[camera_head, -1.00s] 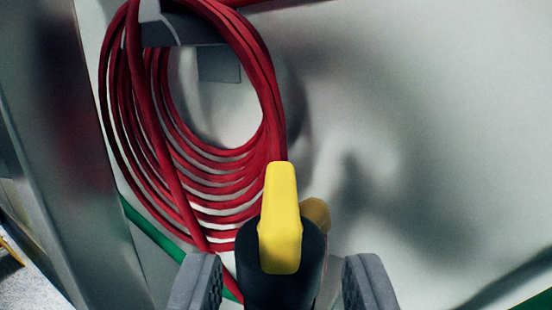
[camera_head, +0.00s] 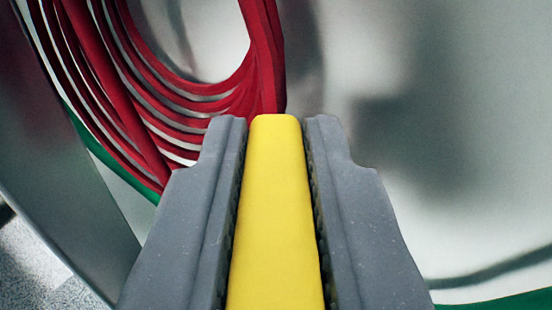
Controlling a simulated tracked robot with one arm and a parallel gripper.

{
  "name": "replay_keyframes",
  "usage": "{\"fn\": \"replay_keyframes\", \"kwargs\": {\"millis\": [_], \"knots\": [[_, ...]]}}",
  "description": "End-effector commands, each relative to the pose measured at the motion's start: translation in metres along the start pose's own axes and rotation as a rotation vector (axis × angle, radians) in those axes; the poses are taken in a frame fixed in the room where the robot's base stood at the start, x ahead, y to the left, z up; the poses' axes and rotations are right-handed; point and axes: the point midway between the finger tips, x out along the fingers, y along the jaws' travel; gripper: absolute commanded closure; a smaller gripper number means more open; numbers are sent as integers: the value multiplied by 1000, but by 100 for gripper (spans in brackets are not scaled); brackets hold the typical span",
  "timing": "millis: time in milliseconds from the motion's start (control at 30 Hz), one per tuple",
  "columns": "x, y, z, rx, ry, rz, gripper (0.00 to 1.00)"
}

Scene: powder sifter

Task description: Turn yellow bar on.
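The yellow bar (camera_head: 275,215) fills the lower middle of the view, its far end pointing up the picture and its near end cut off by the bottom edge. My gripper (camera_head: 275,135) has one grey finger on each side of the bar. The fingers lie close along both sides, with only thin dark lines between pads and bar, so it looks shut on the bar. The black body under the bar is hidden from view.
A coil of red hose (camera_head: 150,90) hangs at the upper left, just beyond the bar's far end. A metal post (camera_head: 65,190) stands at the left. A pale metal wall (camera_head: 430,110) lies behind, with a green strip (camera_head: 510,290) at the lower right.

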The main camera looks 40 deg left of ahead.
Motion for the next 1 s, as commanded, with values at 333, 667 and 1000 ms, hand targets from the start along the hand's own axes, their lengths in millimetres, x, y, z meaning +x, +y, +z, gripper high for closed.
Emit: {"fn": "replay_keyframes", "kwargs": {"millis": [333,667,1000], "knots": [[0,0,1,1,0,18,100],[-1,-1,3,0,0,168,100],[0,-1,3,0,0,374,100]]}}
